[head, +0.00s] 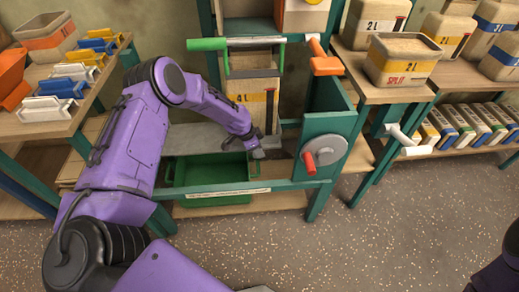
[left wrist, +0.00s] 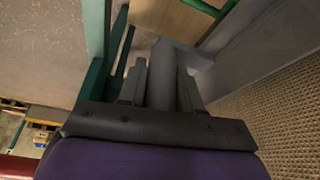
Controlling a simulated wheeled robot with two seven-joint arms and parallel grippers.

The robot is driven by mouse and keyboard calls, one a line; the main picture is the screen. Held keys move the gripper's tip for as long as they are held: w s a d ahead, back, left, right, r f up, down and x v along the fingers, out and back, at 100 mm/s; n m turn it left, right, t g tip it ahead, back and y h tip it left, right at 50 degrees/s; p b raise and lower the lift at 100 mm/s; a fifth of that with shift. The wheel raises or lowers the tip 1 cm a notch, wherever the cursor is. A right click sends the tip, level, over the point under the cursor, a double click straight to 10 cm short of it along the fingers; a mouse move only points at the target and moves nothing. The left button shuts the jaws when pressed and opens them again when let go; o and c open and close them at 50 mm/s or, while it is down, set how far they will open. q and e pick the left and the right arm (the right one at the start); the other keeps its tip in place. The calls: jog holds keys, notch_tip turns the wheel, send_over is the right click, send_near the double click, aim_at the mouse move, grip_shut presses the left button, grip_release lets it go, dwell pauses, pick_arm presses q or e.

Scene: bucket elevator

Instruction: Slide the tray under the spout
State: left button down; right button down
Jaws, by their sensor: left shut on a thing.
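A green tray (head: 185,200) sits low inside the teal frame (head: 315,205), partly hidden by my left arm. A flat grey plate (head: 190,138) lies above it. My left gripper (head: 257,152) is at the right end of the grey plate, above the tray's right side. In the left wrist view, the gripper (left wrist: 162,85) is shut on a grey bar (left wrist: 165,65) between its fingers. The bar seems to join a grey surface (left wrist: 265,45); the join is unclear. I cannot clearly make out the spout. My right gripper is not in view.
A 4 L bucket (head: 250,98) stands behind the gripper. A grey disc (head: 324,150) with a red crank handle (head: 309,162) is right of it. A green-handled lever (head: 207,44) and an orange handle (head: 325,65) are above. Loaded shelves flank the frame; the front floor (head: 270,245) is clear.

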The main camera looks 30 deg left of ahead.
pick_arm(q)
jog(key=shift+w+d+r, duration=0.1)
jog(key=shift+w+d, duration=0.05)
jog(key=shift+d, duration=0.1)
jog(key=c, duration=0.8)
grip_release()
jog(key=shift+c, duration=0.2)
jog(key=shift+a+r, duration=0.15)
jog(key=shift+r, duration=0.05)
jog(key=p+v, duration=0.2)
jog(key=v, duration=0.8)
